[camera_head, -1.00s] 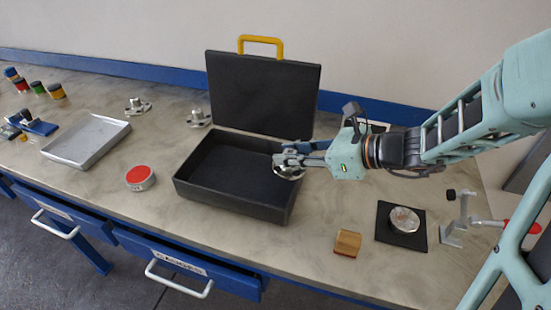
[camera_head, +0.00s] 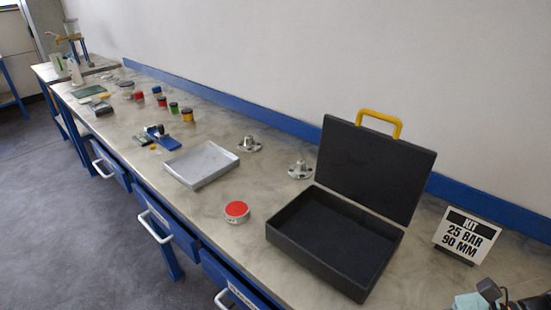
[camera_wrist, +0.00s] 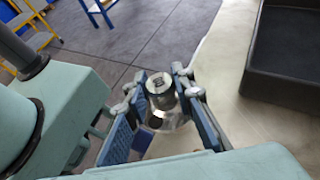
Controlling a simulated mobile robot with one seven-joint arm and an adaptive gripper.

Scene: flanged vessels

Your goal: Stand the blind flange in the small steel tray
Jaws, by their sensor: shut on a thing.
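My gripper (camera_wrist: 162,86) is shut on a shiny metal flange with a round disc and a central boss. I take it to be the blind flange (camera_wrist: 174,123); the blue fingers hide part of it. In the wrist view the floor and the pale bench top show behind it. The head view does not show the gripper or the held flange; only part of my arm is at the lower right. The small steel tray (camera_head: 190,180) lies empty on the bench, left of the open black case.
The open black case (camera_head: 335,240) stands empty; its wall shows in the wrist view (camera_wrist: 285,88). A red-topped round tin (camera_head: 237,211) sits between tray and case. Two necked flanges (camera_head: 249,145) (camera_head: 300,169) stand behind. A kit sign (camera_head: 467,235) is at the right.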

